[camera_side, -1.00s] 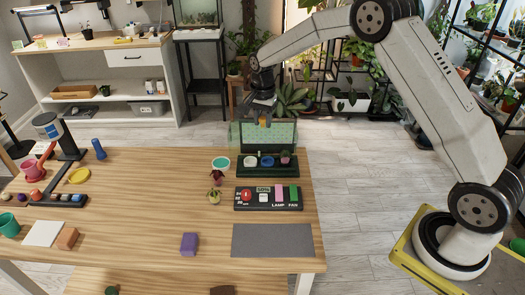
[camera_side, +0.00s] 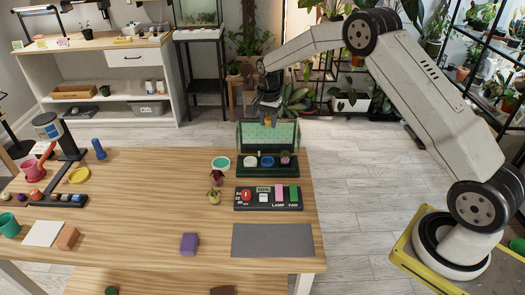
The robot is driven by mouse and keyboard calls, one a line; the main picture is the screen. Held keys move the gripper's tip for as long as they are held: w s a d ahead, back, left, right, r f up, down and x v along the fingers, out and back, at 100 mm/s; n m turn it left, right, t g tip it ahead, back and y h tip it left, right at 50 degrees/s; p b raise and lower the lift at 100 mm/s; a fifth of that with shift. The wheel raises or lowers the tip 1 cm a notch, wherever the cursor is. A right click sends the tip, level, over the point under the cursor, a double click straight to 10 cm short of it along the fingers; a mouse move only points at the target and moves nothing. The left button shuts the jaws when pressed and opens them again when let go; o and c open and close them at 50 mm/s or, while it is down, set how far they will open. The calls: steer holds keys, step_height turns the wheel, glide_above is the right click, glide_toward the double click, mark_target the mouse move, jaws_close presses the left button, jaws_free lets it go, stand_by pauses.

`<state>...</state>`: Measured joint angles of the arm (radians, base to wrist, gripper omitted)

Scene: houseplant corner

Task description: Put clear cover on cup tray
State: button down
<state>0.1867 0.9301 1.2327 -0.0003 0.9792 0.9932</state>
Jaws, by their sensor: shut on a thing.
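The cup tray (camera_side: 268,173) is a dark green stand at the table's back right edge. A cream cup (camera_side: 251,160), a blue cup (camera_side: 267,161) and a pink cup (camera_side: 286,160) stand in it in a row. A light green dotted panel (camera_side: 287,131) rises behind them. My gripper (camera_side: 268,121) is above the tray, in front of the panel, shut on the clear cover (camera_side: 240,135). The cover is see-through and hard to make out; its left edge shows beside the panel. Its lower edge is unclear, so I cannot tell whether it touches the tray.
A switch panel (camera_side: 268,198) lies in front of the tray, with a grey mat (camera_side: 272,240) nearer.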

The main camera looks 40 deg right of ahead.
step_height(320, 180, down, 7)
stand_by(1.1)
steer(key=shift+f, duration=0.2)
stand_by(0.8)
steer(key=shift+c, duration=1.6)
jaws_free()
steer(key=shift+o, duration=0.3)
steer(key=shift+o, duration=1.3)
steer(key=shift+r, duration=0.2)
steer(key=shift+r, duration=3.3)
